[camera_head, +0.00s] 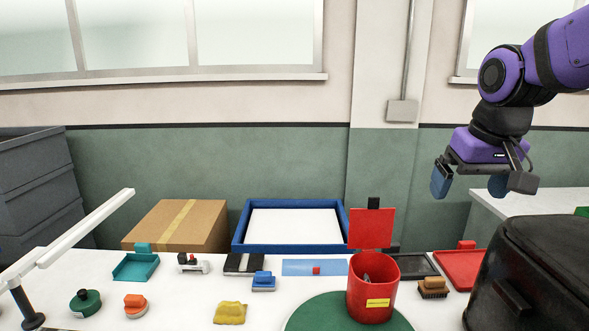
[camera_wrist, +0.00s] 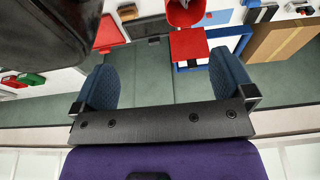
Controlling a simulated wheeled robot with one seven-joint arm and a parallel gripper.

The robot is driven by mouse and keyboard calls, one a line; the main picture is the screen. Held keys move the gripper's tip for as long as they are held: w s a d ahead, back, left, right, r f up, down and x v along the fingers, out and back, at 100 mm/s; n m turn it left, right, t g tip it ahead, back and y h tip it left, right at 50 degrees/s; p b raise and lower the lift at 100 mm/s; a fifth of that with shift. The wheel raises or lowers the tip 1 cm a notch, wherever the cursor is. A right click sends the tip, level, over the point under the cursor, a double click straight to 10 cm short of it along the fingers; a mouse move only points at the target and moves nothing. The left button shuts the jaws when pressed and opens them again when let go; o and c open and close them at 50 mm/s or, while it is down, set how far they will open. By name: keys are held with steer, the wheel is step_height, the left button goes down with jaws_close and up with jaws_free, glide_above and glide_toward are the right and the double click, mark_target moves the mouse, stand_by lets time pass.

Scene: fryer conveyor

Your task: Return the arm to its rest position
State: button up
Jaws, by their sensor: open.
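My gripper (camera_head: 470,182) hangs at the upper right in the head view, in front of the green wall and above the level of the table. Its two blue pads are wide apart with nothing between them. My purple arm reaches in from the upper right corner of the head view.
A black bag-like box (camera_head: 535,270) stands below my gripper at the right. A red bin (camera_head: 362,302) stands on a green disc (camera_head: 310,315). A blue-rimmed tray (camera_head: 237,243), a cardboard box (camera_head: 180,226) and several small items lie leftward. The air around my gripper is clear.

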steer(key=s+d+t, duration=0.2)
steer(key=s, duration=1.2)
steer(key=shift+s+f, duration=0.2)
steer(key=shift+s, duration=0.05)
steer(key=shift+c, duration=0.5)
stand_by(0.5)
